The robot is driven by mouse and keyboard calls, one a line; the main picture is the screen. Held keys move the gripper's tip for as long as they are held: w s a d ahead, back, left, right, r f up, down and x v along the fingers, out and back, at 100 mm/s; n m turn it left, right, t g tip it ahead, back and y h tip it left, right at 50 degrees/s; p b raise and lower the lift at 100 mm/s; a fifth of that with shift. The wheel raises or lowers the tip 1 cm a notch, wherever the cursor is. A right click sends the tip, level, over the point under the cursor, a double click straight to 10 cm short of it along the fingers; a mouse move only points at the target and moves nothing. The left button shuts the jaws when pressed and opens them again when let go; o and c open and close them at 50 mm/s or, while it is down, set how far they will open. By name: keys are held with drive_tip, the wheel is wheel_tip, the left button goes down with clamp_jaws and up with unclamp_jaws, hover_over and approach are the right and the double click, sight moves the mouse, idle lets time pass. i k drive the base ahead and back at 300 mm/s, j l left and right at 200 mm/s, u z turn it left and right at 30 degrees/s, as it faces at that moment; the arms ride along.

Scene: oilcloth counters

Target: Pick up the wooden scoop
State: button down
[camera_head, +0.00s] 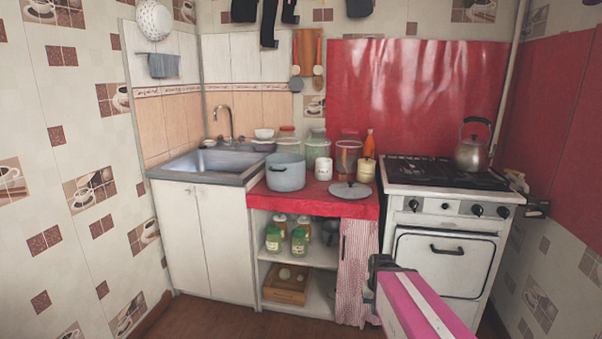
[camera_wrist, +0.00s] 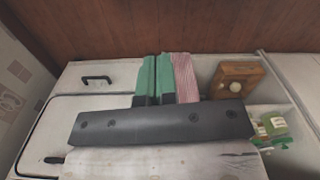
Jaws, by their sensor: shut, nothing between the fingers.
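I cannot make out a wooden scoop for certain. Long-handled utensils hang on the back wall in the head view, one ending in a brown, rounded head (camera_head: 319,72) and one in a grey head (camera_head: 295,84); they are too small to identify. My gripper (camera_head: 379,265) shows at the lower middle of the head view, in front of the counter and stove and well below and apart from those utensils. In the wrist view its two green fingers (camera_wrist: 156,62) are together, with nothing held between them.
The red counter (camera_head: 325,204) holds a grey pot (camera_head: 285,172), a lid (camera_head: 350,190), a white mug (camera_head: 323,169) and jars. A sink (camera_head: 210,162) is left; a stove (camera_head: 445,240) with a kettle (camera_head: 473,150) is right. Below are shelves, a wooden crate (camera_head: 286,287) and a striped curtain (camera_head: 355,265).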

sight(342, 176)
drive_tip(key=i+j+z, duration=0.45)
drive_tip(key=j+z, duration=0.2)
drive_tip(key=i+j+z, duration=0.15)
drive_tip(key=j+z, duration=0.15)
drive_tip(key=i+j+z, duration=0.1)
drive_tip(key=j+z, duration=0.2)
drive_tip(key=j, duration=0.2)
